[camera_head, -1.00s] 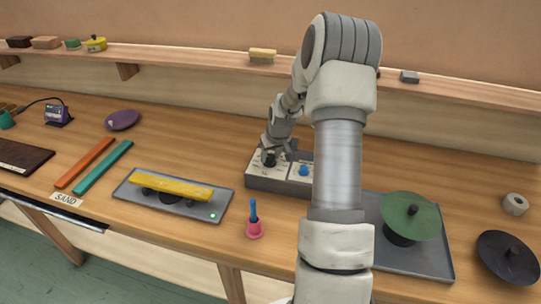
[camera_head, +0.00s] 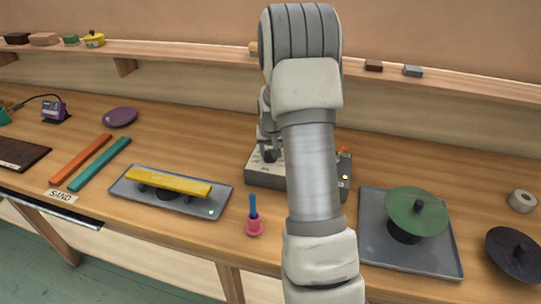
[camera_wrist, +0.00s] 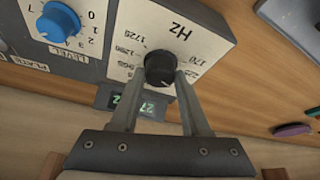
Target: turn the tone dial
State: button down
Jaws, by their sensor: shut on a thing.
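The tone dial (camera_wrist: 159,68) is a black knob on a pale panel marked "Hz" with numbers around it, seen in the wrist view. My gripper (camera_wrist: 161,76) is shut on it, one finger on each side. A white pointer mark shows on the knob's lower part. A small green-lit display (camera_wrist: 128,101) is beside the panel, partly covered by a finger, so its full reading is hidden. In the head view the grey control box (camera_head: 262,181) stands mid-bench; my arm covers much of it and the gripper is hard to make out.
A blue level knob (camera_wrist: 59,21) is on the neighbouring panel. A grey plate (camera_head: 127,190) with a yellow bar (camera_head: 170,182) lies left, a pink-based blue stick (camera_head: 254,226) in front. A green disc (camera_head: 416,211) stands on a grey tray (camera_head: 375,245) at right.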

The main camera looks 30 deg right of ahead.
jog(key=shift+m+h+b, duration=0.4)
jog(key=shift+m+b, duration=0.05)
jog(key=shift+m, duration=0.65)
jog(key=shift+g, duration=0.3)
jog(key=shift+c, duration=1.9)
grip_release()
jog(key=shift+r, duration=0.1)
jog(key=v, duration=1.7)
jog(key=shift+r, duration=0.15)
